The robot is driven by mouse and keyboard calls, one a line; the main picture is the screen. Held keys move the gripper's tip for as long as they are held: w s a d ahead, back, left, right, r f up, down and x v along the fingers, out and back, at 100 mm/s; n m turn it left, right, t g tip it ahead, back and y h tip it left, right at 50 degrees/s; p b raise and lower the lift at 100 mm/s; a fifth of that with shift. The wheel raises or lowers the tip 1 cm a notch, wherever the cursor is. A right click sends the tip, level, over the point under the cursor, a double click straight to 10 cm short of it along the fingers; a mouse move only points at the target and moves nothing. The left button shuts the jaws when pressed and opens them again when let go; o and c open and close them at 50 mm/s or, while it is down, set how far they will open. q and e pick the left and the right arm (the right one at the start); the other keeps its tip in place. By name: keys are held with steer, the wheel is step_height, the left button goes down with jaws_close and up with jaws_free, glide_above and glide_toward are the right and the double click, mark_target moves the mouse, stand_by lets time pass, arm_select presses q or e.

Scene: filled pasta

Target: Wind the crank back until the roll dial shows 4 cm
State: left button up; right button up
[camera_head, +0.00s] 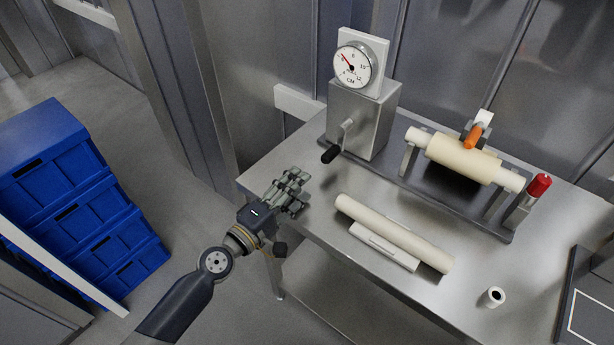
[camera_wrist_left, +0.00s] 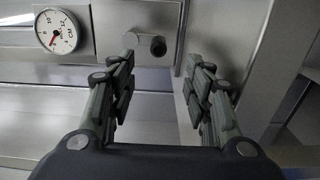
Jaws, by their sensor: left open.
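The roll dial (camera_head: 354,66) is a round white face marked CM on top of a grey metal box (camera_head: 362,118). Its red needle points up and left, short of the 8; the exact reading is too small to tell. The dial also shows in the left wrist view (camera_wrist_left: 57,31). The crank (camera_head: 346,136) is on the box's front, with a black handle (camera_head: 331,154); the handle's end shows in the left wrist view (camera_wrist_left: 158,46). My left gripper (camera_head: 299,188) is open and empty, below and left of the handle, apart from it. My right gripper is not in view.
A cream roll (camera_head: 464,159) lies in a stand right of the box, with an orange handle (camera_head: 477,135) behind it. Blue crates (camera_head: 75,205) are stacked left.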

mark_target(323, 161)
arm_select(q)
steer(key=shift+w+d+r, duration=0.2)
steer(key=shift+w+d, duration=0.2)
steer(key=shift+w, duration=0.2)
steer(key=shift+b+x, duration=0.45)
steer(key=shift+x, duration=5.4)
steer(key=shift+f, duration=0.1)
steer(key=c, duration=1)
steer(key=shift+a, duration=0.1)
